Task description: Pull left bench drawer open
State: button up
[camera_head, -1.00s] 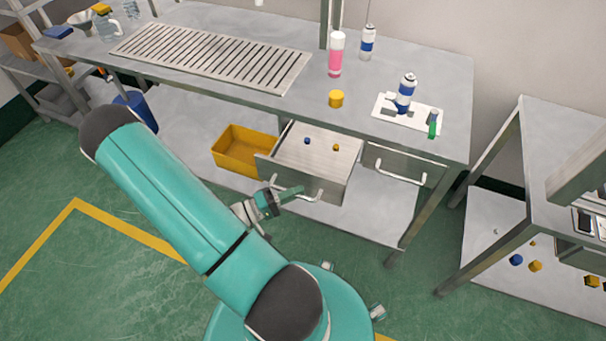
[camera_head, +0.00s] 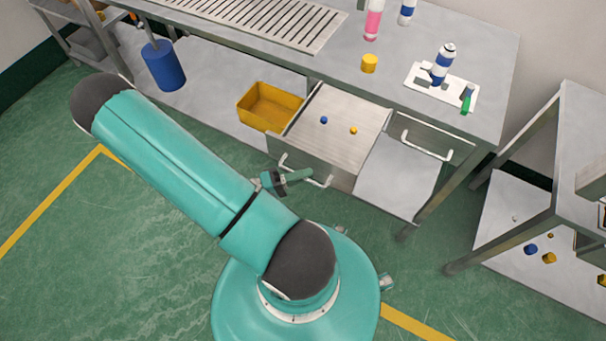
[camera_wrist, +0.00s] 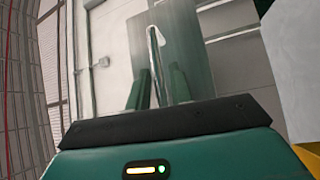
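The left bench drawer (camera_head: 335,118) stands pulled well out from under the bench top. A small blue cap (camera_head: 324,120) and a yellow cap (camera_head: 353,131) lie in it. Its bar handle (camera_head: 329,182) is on the front panel. My gripper (camera_head: 306,174) is at this handle. In the wrist view the handle (camera_wrist: 155,42) runs between my two green fingers (camera_wrist: 160,85), which appear closed around it. The exact contact is hard to see. The drawer front fills the space behind the handle.
The right drawer (camera_head: 440,137) is shut. A yellow bin (camera_head: 268,105) and a blue bucket (camera_head: 163,66) are on the left. A white tray with a can (camera_head: 443,62) is on the bench top. Another table (camera_head: 580,140) stands right. Green floor at left is clear.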

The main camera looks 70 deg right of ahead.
jog(key=shift+o, duration=0.6)
jog(key=v, duration=1.3)
jog(key=shift+w+a, duration=0.3)
